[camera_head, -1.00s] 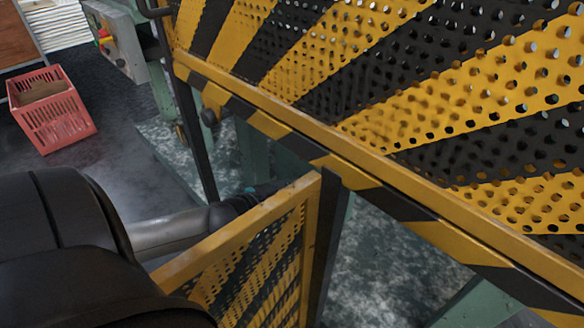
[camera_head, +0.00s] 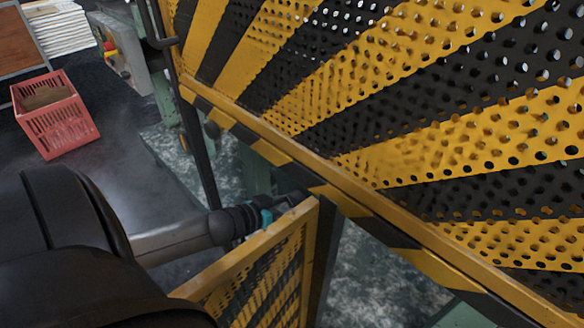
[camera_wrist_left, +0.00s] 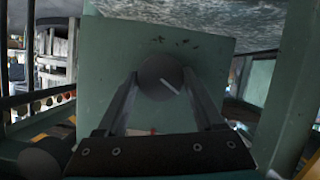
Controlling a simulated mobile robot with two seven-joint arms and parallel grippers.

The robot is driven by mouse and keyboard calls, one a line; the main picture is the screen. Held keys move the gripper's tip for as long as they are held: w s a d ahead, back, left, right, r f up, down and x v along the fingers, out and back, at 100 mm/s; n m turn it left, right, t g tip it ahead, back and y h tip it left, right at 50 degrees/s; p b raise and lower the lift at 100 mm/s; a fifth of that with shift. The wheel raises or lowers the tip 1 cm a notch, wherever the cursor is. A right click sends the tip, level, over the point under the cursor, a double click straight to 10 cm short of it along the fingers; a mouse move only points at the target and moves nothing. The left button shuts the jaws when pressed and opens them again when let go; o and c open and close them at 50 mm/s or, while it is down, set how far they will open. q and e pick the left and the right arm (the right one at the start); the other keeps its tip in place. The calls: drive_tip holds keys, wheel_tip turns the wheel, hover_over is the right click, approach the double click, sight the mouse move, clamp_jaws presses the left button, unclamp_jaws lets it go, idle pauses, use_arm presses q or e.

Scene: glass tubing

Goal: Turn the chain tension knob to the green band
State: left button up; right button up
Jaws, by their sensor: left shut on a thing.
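The round dark grey knob (camera_wrist_left: 162,78) with a pale pointer line sits on a green plate (camera_wrist_left: 110,60) in the left wrist view. The line slants down to the right. My left gripper (camera_wrist_left: 163,85) has its two fingers on either side of the knob, shut on it. In the head view my left wrist (camera_head: 240,222) reaches behind the yellow-and-black gate panel (camera_head: 262,285); the fingertips and knob are hidden there. No green band can be made out on the plate. My right gripper is in neither view.
A large perforated yellow-and-black guard (camera_head: 400,110) fills the right of the head view, close to my arm. A grey control box (camera_head: 122,62) stands at its left end. A red crate (camera_head: 60,125) is on the floor further left.

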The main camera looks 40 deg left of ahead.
use_arm(q)
drive_tip(key=shift+n+h+p, duration=0.5)
drive_tip(key=shift+n+p, duration=0.2)
drive_tip(key=shift+p, duration=0.15)
drive_tip(key=shift+a+n+h, duration=0.15)
drive_tip(key=shift+n+h, duration=0.15)
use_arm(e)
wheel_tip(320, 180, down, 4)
use_arm(q)
drive_tip(key=shift+n+h, duration=0.4)
drive_tip(key=shift+n, duration=0.3)
drive_tip(key=shift+f+n+t+h+b, duration=0.2)
drive_tip(key=shift+n+t+h+b, duration=0.1)
drive_tip(key=shift+n+h+b, duration=0.25)
drive_tip(key=n+h+b, duration=0.1)
drive_tip(key=n+b, duration=0.1)
drive_tip(key=n, duration=0.1)
drive_tip(key=shift+a+t, duration=0.1)
drive_tip(key=shift+t, duration=0.2)
drive_tip(key=shift+n+h+b, duration=0.35)
drive_tip(key=shift+h+b, duration=0.1)
drive_tip(key=shift+n, duration=0.3)
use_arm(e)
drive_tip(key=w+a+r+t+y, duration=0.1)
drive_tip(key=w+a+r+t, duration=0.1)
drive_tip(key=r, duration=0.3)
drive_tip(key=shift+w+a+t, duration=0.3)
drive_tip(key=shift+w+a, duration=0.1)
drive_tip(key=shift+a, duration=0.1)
